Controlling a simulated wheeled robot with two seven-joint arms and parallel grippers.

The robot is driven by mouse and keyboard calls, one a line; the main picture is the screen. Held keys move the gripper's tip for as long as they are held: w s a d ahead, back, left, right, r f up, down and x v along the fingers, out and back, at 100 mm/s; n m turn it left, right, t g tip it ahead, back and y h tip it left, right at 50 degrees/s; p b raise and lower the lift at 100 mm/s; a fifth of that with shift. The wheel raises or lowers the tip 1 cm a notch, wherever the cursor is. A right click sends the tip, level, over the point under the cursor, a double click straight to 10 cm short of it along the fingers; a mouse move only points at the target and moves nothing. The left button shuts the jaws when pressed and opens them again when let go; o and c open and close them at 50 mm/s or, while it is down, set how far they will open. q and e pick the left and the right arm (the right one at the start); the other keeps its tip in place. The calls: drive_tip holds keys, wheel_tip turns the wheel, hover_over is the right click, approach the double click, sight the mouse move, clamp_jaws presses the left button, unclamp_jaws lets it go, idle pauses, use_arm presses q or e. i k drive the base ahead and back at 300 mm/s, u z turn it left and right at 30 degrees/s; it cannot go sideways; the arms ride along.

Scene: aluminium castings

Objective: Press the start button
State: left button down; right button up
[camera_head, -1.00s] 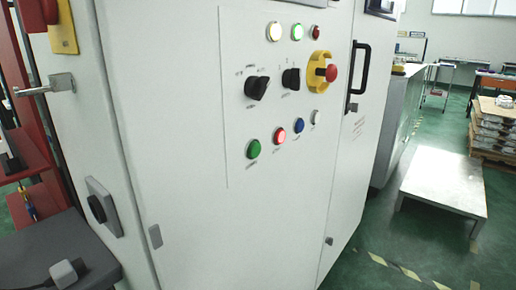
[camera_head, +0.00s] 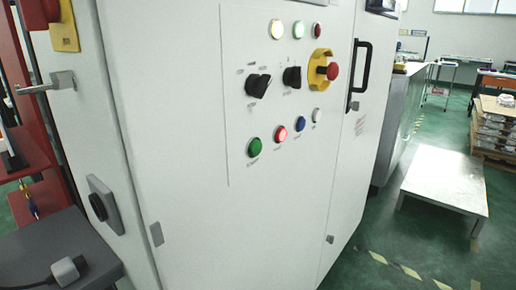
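A pale grey control cabinet (camera_head: 230,225) fills the middle of the head view. On its front is a lower row of push buttons: a green button (camera_head: 254,147), a lit red button (camera_head: 281,133), a blue button (camera_head: 300,124) and a white button (camera_head: 317,115). I cannot read the labels, so I cannot tell which is marked start. Above them are two black rotary switches (camera_head: 258,85) and a red emergency stop (camera_head: 332,71) on a yellow base. A row of round lamps (camera_head: 277,28) is at the top. Neither of my grippers is in view.
A black door handle (camera_head: 359,68) sticks out right of the panel. A low grey platform (camera_head: 443,187) stands on the green floor at the right. A dark grey table (camera_head: 55,250) is at the lower left, beside red shelving (camera_head: 40,160). The floor at lower right is clear.

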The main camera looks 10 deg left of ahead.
sight(256, 147)
drive_tip(key=u, duration=2.5)
drive_tip(key=k, duration=1.35)
drive_tip(key=z, duration=2.2)
drive_tip(key=i, duration=0.5)
